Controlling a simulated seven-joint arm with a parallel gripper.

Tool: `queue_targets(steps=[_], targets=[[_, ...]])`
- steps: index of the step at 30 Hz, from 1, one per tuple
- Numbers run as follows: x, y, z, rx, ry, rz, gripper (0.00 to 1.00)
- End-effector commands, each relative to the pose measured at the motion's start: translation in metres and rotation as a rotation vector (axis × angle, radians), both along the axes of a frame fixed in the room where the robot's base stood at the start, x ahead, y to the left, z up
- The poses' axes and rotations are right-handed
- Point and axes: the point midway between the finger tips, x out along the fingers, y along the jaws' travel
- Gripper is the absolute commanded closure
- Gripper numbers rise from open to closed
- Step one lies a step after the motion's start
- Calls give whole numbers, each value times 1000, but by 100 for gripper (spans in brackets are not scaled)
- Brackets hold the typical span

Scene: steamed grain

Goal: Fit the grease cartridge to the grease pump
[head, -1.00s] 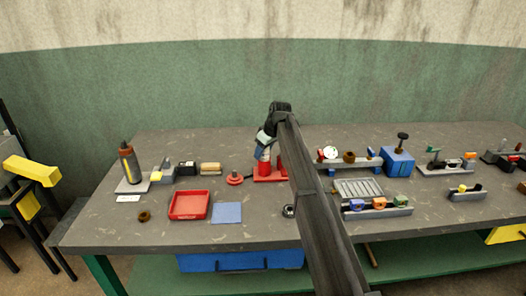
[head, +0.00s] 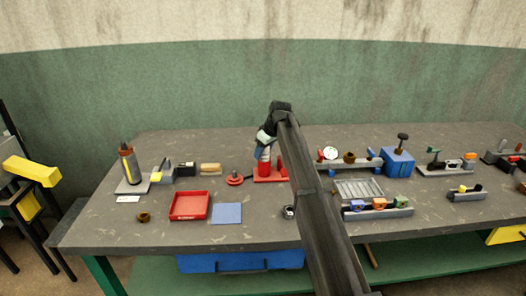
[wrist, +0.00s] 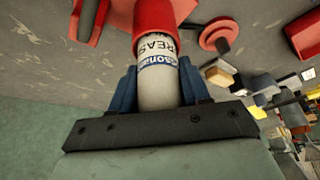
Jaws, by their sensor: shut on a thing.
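The grease cartridge (wrist: 158,75) is a pale cylinder with a label reading in part "GREAS". My gripper (wrist: 158,92) is shut around its side with blue fingers in the wrist view. One end of the cartridge meets a red cylindrical body (wrist: 165,14), which looks like the grease pump; I cannot tell how deeply it sits inside. In the head view the red pump (head: 264,168) stands on a red base left of my arm, with my gripper (head: 266,148) just above it. My arm hides part of the pump's right side.
A red knobbed disc (head: 235,180) lies left of the pump. A red tray (head: 189,205) and a blue mat (head: 227,213) lie in front. A blue block (head: 397,162) and a slotted grey tray (head: 358,189) stand to the right.

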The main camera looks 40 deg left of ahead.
Motion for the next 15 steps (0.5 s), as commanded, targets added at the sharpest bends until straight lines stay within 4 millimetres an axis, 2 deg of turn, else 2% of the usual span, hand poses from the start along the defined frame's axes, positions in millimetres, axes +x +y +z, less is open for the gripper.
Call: queue_targets(steps=[15], targets=[[0, 0, -5, 1, 0, 0, 88]])
